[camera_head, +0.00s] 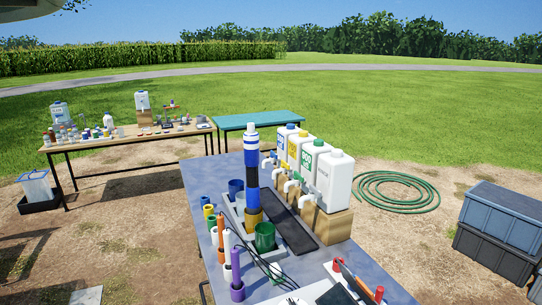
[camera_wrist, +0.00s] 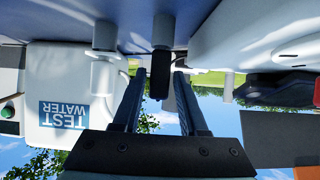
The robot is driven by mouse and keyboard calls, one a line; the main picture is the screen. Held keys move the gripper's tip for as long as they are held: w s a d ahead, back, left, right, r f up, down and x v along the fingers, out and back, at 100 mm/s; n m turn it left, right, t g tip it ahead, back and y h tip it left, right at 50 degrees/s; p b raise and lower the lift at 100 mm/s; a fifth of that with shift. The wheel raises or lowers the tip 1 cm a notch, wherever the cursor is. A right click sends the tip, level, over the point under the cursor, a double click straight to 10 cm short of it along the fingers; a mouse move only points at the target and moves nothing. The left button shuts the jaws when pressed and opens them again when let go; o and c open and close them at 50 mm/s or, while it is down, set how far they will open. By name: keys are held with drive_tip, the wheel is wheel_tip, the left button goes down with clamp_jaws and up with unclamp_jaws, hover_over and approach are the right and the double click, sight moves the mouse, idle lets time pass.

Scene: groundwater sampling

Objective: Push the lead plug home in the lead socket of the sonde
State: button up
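The sonde (camera_head: 252,182) looks to be the tall blue, black and white cylinder upright on the near table in the head view. Its lead socket cannot be made out there. Thin dark leads (camera_head: 262,262) curve over the front of the table; I cannot tell which end is the lead plug. My gripper (camera_wrist: 160,73) shows only in the wrist view, which is upside down. Its two fingers are apart. A black rounded piece (camera_wrist: 160,78) below a grey cylinder (camera_wrist: 163,30) shows between them, with gaps at both sides. I cannot tell whether it is the plug.
White jugs with taps (camera_head: 334,180) stand on wooden blocks right of the sonde. A green cup (camera_head: 264,236) and upright coloured tubes (camera_head: 236,275) stand near its base. A dark mat (camera_head: 290,228) lies beside it. The wrist view shows a TEST WATER label (camera_wrist: 62,115).

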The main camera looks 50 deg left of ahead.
clamp_jaws()
wheel_tip(320, 180, up, 7)
drive_tip(key=p, duration=0.5)
drive_tip(key=shift+s, duration=0.1)
idle(0.4)
